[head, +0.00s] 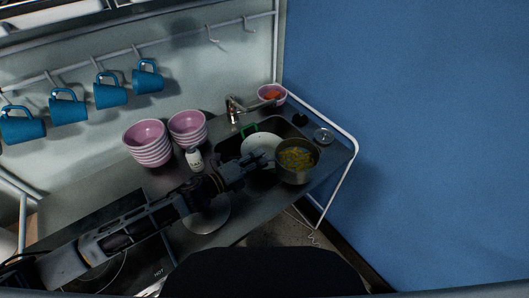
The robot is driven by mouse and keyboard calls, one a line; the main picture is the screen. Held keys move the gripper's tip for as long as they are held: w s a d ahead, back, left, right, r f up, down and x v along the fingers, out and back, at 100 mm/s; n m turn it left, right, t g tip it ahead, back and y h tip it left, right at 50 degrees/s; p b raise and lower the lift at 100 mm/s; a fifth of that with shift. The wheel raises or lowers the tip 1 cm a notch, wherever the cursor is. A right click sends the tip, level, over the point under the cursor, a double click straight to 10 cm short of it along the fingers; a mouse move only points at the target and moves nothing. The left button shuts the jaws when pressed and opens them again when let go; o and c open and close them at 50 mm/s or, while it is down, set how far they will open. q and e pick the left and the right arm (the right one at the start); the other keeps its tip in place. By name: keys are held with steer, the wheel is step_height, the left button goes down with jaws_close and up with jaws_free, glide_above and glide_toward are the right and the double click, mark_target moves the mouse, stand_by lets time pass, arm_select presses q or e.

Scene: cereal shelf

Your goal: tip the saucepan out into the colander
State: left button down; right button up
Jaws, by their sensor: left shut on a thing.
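The saucepan (296,177) is a grey metal pot holding yellow food that looks like pasta. It is upright at the right of the sink, and I cannot tell if it touches the counter. My left gripper (264,160) is at the pot's left side, shut on the saucepan, apparently at its handle, which the fingers hide. The colander (254,145) appears as a white bowl with a green handle, in the sink just left of and behind the pot. The gripper and pot cover part of its near side. My right gripper is not in view.
Two stacks of pink bowls (148,143) and a white bottle (194,159) stand left of the sink. A tap (234,110) is behind it. A pink bowl with orange food (271,94) and a round metal piece (324,136) lie rightward. Blue mugs (109,93) hang above.

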arm_select(q)
steer(key=w+a+n, duration=0.2)
steer(key=n, duration=0.1)
steer(key=shift+w+f+h+b, duration=0.1)
steer(key=shift+f+h+b, duration=0.2)
steer(key=shift+b, duration=0.1)
steer(key=shift+w, duration=0.2)
steer(key=shift+w+a+f+n+b, duration=0.6)
steer(key=shift+f+n+b, duration=0.1)
steer(key=shift+n, duration=0.2)
steer(key=shift+w+a+f+n+b, duration=0.5)
steer(key=shift+f+n, duration=0.2)
steer(key=shift+n, duration=0.2)
stand_by(1.4)
steer(key=shift+w+a+r+n+g+h+p, duration=0.1)
steer(key=shift+w+r+n+g+h+p, duration=0.1)
steer(key=shift+r+n+p, duration=0.6)
steer(key=shift+w+a+r+n+g+h+p, duration=0.1)
steer(key=shift+r+n+h+p, duration=0.2)
steer(key=shift+r, duration=0.75)
stand_by(2.1)
